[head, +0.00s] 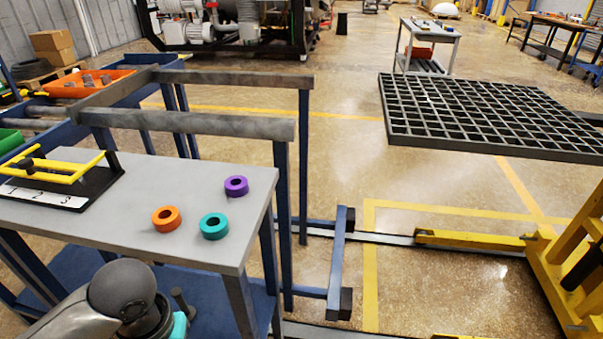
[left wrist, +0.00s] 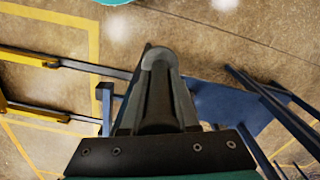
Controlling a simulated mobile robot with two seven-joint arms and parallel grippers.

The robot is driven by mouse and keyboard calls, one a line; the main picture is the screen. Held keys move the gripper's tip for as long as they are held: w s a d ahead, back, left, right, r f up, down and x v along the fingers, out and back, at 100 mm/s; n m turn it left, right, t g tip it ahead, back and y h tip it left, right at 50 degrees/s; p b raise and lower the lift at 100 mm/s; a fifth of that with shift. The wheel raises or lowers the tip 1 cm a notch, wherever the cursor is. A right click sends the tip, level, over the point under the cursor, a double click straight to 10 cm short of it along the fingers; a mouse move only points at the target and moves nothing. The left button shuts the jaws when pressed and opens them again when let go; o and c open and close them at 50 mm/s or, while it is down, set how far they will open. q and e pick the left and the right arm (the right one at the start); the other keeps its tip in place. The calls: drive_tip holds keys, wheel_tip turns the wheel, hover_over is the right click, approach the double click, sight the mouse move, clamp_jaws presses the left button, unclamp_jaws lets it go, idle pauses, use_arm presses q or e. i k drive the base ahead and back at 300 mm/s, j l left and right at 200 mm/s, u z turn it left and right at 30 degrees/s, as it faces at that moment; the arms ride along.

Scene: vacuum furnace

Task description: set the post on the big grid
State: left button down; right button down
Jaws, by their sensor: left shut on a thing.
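The big grid (head: 495,115) is a dark, flat lattice at the upper right of the head view, with its top bare. In the left wrist view my left gripper (left wrist: 158,65) is shut on a dark grey, round-ended thing that looks like the post (left wrist: 157,98); the gripper parts hide much of it. In the head view my left arm enters at the bottom left, low beside the grey table, with its fingers hard to make out. A small dark stem with a flat top (head: 181,300) shows beside it. My right gripper is out of view.
The grey table (head: 120,215) carries orange (head: 166,219), teal (head: 214,226) and purple (head: 236,186) rings and a yellow-handled fixture (head: 60,175). A blue-legged steel frame (head: 200,122) stands behind it. Yellow lift equipment (head: 570,260) is at right. Open floor separates table and grid.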

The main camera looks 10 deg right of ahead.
sight(533, 132)
drive_tip(key=l+z, duration=0.1)
drive_tip(key=l, duration=0.45)
drive_tip(key=i+l+z, duration=0.1)
drive_tip(key=l, duration=0.45)
drive_tip(key=i+l+z, duration=0.1)
drive_tip(key=l, duration=0.45)
